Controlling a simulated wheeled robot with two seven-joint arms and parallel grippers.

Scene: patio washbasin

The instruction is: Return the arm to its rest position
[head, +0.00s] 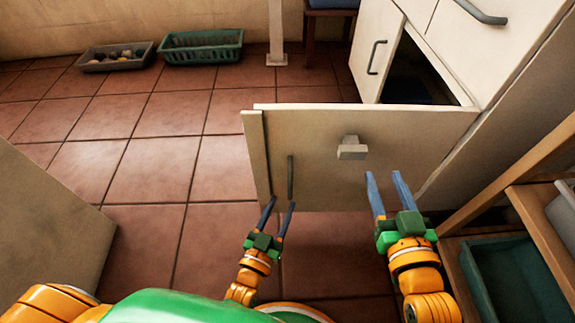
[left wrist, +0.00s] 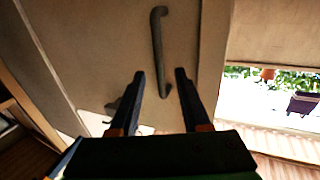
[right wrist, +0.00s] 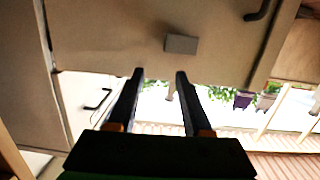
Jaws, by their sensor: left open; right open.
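My left gripper (head: 277,207) is open and empty in front of the open cabinet door (head: 250,150), close below its dark bar handle (head: 290,177). In the left wrist view the fingers (left wrist: 162,85) point toward that handle (left wrist: 158,50), which is not between them. My right gripper (head: 383,182) is open and empty, below and right of the pale square knob (head: 352,148) on the same panel. In the right wrist view the fingers (right wrist: 160,80) are apart with nothing between them, and the knob (right wrist: 181,44) lies beyond them.
White cabinets (head: 490,70) with an open compartment stand at the right. A wooden shelf (head: 540,210) with a teal bin (head: 515,285) is close to my right arm. A green crate (head: 202,48) and a grey tray (head: 115,58) lie far back.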

